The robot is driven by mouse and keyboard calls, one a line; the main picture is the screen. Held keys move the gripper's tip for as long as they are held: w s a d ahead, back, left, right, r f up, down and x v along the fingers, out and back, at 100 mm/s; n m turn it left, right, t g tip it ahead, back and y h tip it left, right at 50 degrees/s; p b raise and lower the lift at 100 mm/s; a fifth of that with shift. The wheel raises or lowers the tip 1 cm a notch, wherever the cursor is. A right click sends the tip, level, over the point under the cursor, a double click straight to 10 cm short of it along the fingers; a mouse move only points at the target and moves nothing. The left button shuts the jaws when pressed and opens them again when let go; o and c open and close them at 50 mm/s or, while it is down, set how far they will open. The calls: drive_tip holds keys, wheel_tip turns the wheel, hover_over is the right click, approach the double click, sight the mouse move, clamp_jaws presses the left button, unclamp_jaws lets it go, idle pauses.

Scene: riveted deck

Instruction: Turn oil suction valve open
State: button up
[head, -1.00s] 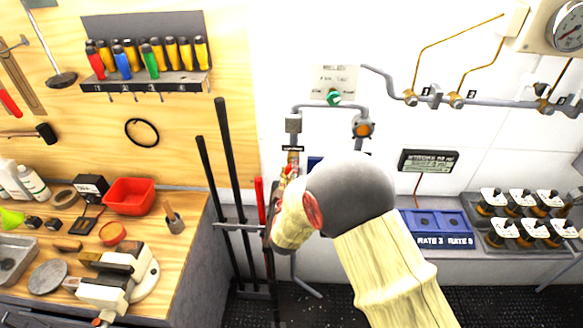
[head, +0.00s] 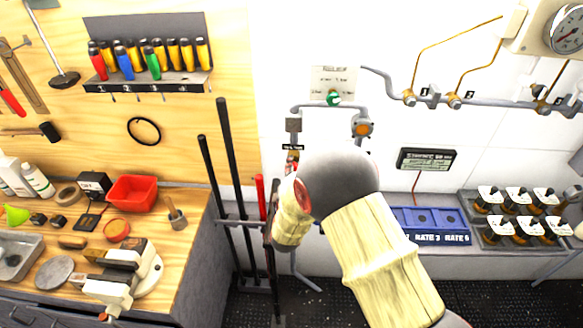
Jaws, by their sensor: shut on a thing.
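My arm, with pale wood-like links and a grey joint, crosses the middle of the head view and ends low in front of the wall piping. My gripper's fingers are hidden behind it, and so is anything they hold. A dark edge left of the last pale link may belong to my gripper, but I cannot tell. A vertical pipe with a brass fitting (head: 292,156) and a small black label goes down behind my arm. The fitting's lower part is hidden. I cannot tell which part is the oil suction valve, nor its position.
An orange-centred valve (head: 363,128) and a green knob (head: 333,98) are on the wall above my arm. Long dark bars (head: 228,150) and a red-tipped bar (head: 261,195) stand close on the left. A wooden bench (head: 185,235) is left; a blue tray (head: 430,222) is right.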

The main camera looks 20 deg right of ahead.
idle(0.4)
drive_tip(key=o, duration=1.2)
drive_tip(key=v, duration=1.2)
